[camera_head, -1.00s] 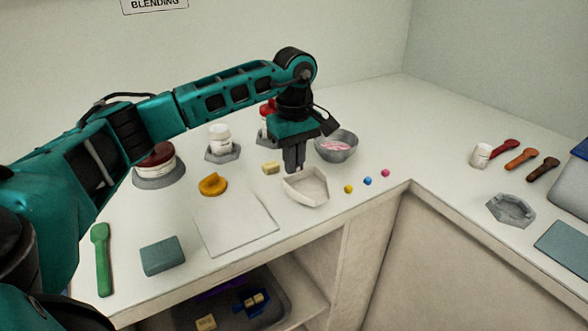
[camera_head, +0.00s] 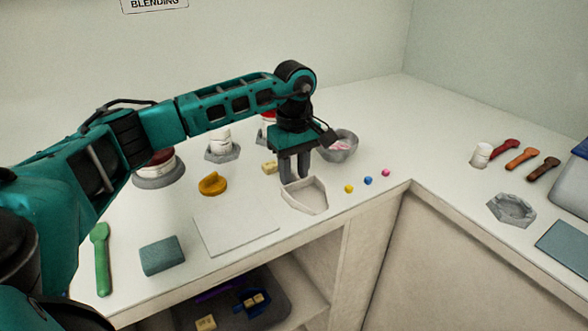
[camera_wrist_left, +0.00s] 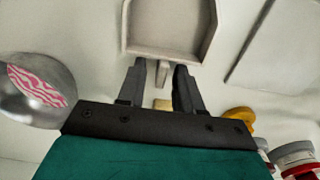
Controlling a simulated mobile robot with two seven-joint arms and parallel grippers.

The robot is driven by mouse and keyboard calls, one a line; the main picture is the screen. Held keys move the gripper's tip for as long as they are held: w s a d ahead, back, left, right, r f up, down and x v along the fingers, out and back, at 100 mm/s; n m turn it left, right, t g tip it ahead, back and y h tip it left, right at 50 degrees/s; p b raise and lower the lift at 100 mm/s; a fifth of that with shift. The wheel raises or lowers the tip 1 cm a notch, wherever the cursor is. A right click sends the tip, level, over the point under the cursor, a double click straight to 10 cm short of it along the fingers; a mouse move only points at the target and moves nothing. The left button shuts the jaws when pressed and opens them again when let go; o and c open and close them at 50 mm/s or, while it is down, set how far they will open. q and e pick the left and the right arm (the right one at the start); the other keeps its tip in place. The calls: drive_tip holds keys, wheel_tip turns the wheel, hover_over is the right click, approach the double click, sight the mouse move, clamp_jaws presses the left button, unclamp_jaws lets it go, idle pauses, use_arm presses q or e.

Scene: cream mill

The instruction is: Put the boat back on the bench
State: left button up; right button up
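The boat (camera_head: 312,207) is a pale, shallow, open-topped tray with a pointed side, near the bench's front edge in the head view. It appears to rest flat on the bench (camera_head: 330,238). In the wrist view the boat (camera_wrist_left: 170,45) lies just past the fingertips, with its small tab (camera_wrist_left: 158,72) at the gap between them. My left gripper (camera_head: 295,180) is open at the boat's back edge, its two fingers apart. It also shows in the wrist view (camera_wrist_left: 160,68). Whether a finger touches the tab I cannot tell. My right gripper is not in view.
A metal bowl (camera_head: 348,153) with pink-striped contents stands behind the boat. Small yellow, blue and pink balls (camera_head: 368,181) lie to its right. A white sheet (camera_head: 225,235), yellow lump (camera_head: 212,184) and pale block (camera_head: 269,168) are to its left.

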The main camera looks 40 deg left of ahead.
use_arm(q)
wheel_tip(320, 180, up, 12)
drive_tip(key=p, duration=0.1)
drive_tip(key=shift+r, duration=0.2)
idle(0.7)
